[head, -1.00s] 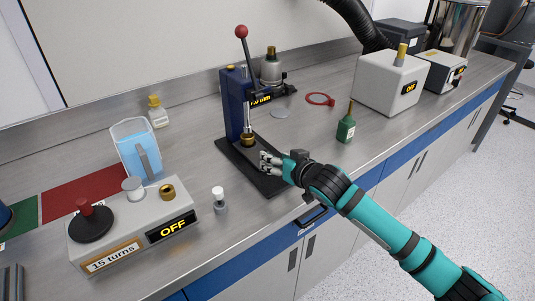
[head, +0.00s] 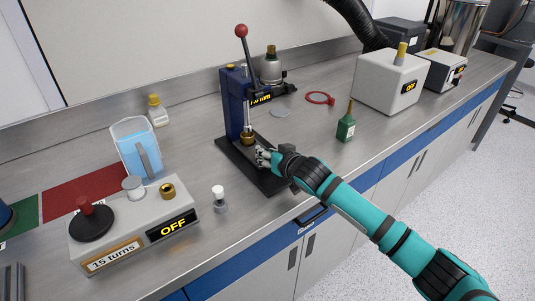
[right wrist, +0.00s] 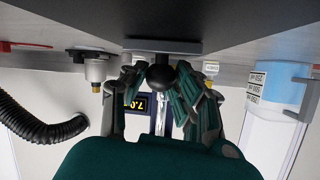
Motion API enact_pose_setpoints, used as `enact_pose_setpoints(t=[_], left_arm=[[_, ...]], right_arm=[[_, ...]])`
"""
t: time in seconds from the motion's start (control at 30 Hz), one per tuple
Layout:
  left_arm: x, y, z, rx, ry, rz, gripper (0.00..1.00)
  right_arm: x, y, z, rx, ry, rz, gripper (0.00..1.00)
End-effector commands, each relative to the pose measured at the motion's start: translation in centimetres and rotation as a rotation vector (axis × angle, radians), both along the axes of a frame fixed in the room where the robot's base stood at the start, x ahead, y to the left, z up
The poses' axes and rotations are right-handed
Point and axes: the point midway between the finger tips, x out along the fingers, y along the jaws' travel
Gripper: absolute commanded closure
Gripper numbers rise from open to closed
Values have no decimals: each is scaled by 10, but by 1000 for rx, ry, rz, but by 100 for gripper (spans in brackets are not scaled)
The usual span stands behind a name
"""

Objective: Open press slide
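The press (head: 236,110) is a dark blue column with a red-knobbed lever, a display and a black base plate (head: 236,156). A brass piece (head: 247,138) sits under its ram. My right gripper (head: 264,157) is low over the front part of the base. In the right wrist view a round black knob (right wrist: 161,73) lies between the fingers of my right gripper (right wrist: 161,88), under a dark plate (right wrist: 165,45). The fingers flank the knob closely; I cannot tell whether they touch it. The head view hides the knob. My left gripper is not in view.
A green bottle (head: 346,127) stands right of the press, with a red ring (head: 320,98) behind. A white-capped vial (head: 219,200) and a grey box marked OFF (head: 140,228) are left. A white box (head: 388,84) is back right.

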Motion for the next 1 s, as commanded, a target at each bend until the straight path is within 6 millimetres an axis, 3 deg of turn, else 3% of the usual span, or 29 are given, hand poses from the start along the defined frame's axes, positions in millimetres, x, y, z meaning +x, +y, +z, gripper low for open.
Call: enact_pose_setpoints(t=[0.17, 0.53, 0.8, 1.0], left_arm=[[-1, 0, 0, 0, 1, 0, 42], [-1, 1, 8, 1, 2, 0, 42], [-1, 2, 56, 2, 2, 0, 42], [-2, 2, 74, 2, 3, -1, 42]], right_arm=[[0, 0, 0, 0, 0, 0, 100], [-6, -5, 2, 2, 3, -1, 100], [-56, -40, 4, 1, 10, -2, 100], [-84, -61, 1, 0, 6, -1, 100]])
